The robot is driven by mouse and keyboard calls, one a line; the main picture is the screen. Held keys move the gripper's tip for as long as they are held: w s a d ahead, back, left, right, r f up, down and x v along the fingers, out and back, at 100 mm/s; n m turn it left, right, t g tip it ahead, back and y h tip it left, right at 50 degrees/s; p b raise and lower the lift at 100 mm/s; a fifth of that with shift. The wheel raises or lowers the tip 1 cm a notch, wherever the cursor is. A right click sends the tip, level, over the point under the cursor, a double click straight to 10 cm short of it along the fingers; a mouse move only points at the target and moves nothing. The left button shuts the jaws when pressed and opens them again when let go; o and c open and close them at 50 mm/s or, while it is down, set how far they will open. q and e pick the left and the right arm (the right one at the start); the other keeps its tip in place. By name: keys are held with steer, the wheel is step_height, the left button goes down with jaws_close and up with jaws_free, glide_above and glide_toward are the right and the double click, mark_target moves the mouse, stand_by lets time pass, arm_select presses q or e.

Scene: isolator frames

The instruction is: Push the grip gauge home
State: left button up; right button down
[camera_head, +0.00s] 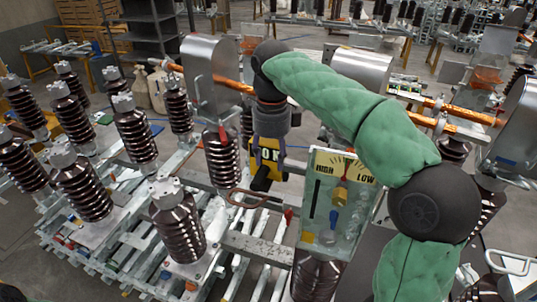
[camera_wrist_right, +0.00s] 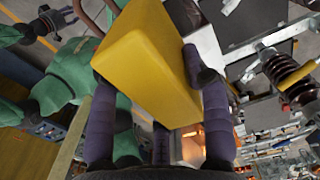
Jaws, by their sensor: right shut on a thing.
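I cannot tell which of these is the grip gauge. My left gripper (camera_wrist_right: 52,22) shows small in the wrist view, its fingers apart.
Several brown ribbed insulators (camera_head: 135,135) stand on the metal frame at left. A brown loop (camera_head: 250,198) lies below the block. An orange bar (camera_head: 232,84) and a metal cover (camera_head: 212,70) are behind the gripper. My arm hides part of the right side.

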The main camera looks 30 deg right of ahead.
mark_target(298, 166)
steer(key=shift+s+d, duration=0.25)
steer(key=shift+d, duration=0.05)
steer(key=shift+s+d+r+b, duration=0.1)
steer(key=shift+s+d+b, duration=0.35)
steer(key=shift+s+d, duration=0.65)
steer(key=shift+s+d+b, duration=0.4)
steer(key=shift+s+d, duration=0.45)
steer(key=shift+s, duration=0.3)
stand_by(0.6)
steer(key=c, duration=0.5)
jaws_free()
step_height(298, 166, up, 7)
steer(key=shift+r, duration=0.15)
stand_by(0.5)
